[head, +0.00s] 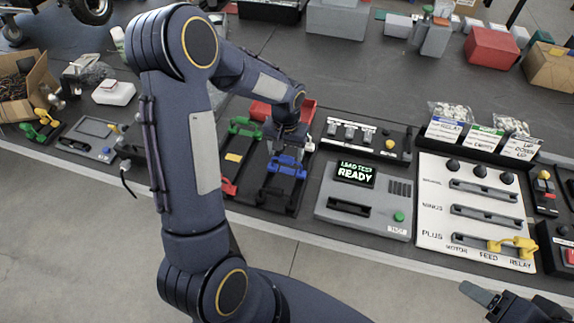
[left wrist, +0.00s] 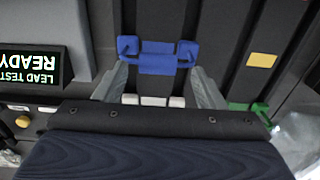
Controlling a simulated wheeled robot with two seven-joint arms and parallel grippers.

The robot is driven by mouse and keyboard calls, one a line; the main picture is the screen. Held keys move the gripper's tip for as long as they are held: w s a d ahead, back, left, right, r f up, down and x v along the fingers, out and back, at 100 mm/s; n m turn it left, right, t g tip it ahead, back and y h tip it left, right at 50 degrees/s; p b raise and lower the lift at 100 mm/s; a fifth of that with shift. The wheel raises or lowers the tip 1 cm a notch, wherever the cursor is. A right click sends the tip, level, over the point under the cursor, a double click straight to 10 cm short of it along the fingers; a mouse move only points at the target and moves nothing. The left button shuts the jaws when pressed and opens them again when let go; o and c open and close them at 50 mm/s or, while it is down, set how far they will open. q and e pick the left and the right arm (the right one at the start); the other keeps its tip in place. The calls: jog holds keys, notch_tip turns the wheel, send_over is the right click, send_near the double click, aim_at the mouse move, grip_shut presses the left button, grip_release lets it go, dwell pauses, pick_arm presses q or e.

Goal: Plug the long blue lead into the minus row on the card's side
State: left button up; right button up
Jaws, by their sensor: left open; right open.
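The blue lead (head: 286,167) lies across a black rack in the middle of the bench; it also shows in the left wrist view (left wrist: 158,57). My left gripper (head: 286,150) is open just above it, its fingers on either side of the lead's near part in the left wrist view; I cannot tell whether they touch it. The white panel (head: 431,204) has three rows of slots, the middle one the minus row (head: 486,217). A yellow lead (head: 513,246) sits at the right of the plus row. My right gripper (head: 480,295), partly in view at the lower right, is open.
A lead tester (head: 389,213) with a "READY" screen stands between rack and panel. Green (head: 243,126) and red (head: 228,187) leads lie left of the blue one. Bins with labelled cards (head: 521,148) stand behind the panel. A red tray (head: 262,110) lies behind the racks.

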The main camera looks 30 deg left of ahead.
aim_at(287, 157)
pick_arm(q)
notch_tip(287, 157, down, 5)
jog(key=shift+d+p, duration=0.1)
jog(key=shift+p, duration=0.5)
jog(key=c, duration=1.1)
